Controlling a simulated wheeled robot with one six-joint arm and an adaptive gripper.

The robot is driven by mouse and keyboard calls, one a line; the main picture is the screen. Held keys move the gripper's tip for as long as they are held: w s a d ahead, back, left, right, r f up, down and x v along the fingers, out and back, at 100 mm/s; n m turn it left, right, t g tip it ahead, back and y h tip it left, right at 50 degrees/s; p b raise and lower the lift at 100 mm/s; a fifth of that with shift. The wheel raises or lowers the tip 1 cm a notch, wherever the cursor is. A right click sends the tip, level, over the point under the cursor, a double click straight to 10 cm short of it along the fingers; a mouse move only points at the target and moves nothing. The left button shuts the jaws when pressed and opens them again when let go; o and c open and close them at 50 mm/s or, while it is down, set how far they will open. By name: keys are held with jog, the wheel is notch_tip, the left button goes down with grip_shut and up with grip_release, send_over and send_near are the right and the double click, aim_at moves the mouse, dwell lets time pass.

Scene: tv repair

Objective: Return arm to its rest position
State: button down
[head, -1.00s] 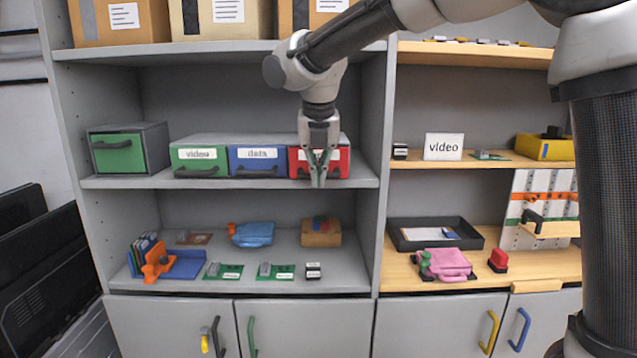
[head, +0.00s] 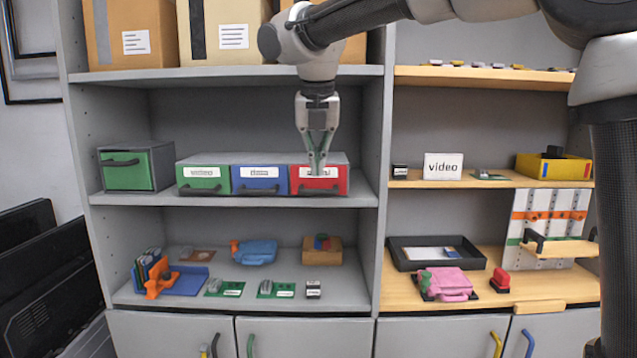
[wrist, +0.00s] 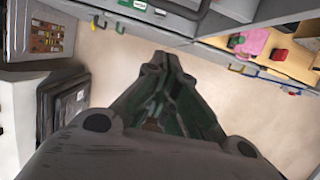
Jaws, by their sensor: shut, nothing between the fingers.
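My gripper (head: 318,165) hangs fingers down in front of the red drawer (head: 322,187) on the middle shelf in the head view. Its fingers are together with nothing between them, and they cover part of that drawer's label. It also shows in the wrist view (wrist: 165,62), with open floor (wrist: 130,60) beyond its tips. My arm comes in from the upper right of the head view, across the front of the upper shelves.
Green and blue drawers (head: 258,187) sit left of the red one, with a separate green drawer box (head: 126,170). Cardboard boxes (head: 222,30) stand above. The lower shelf holds a blue pouch (head: 257,252). Dark flat panels (head: 40,280) lean at left.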

jog(key=s+d+f+m, duration=0.4)
jog(key=s+d+m, duration=0.4)
jog(key=d+m, duration=0.3)
jog(key=s+d+f+m, duration=0.4)
jog(key=s+d+m, duration=0.5)
jog(key=d+m, duration=0.3)
jog(key=s+d+f+m+t, duration=0.1)
jog(key=s+d+f+m, duration=0.4)
jog(key=s+d+m, duration=0.3)
jog(key=d+m, duration=0.3)
jog(key=m, duration=0.1)
jog(key=shift+s+d+m, duration=0.15)
jog(key=shift+d+m, duration=0.1)
jog(key=shift+m, duration=0.15)
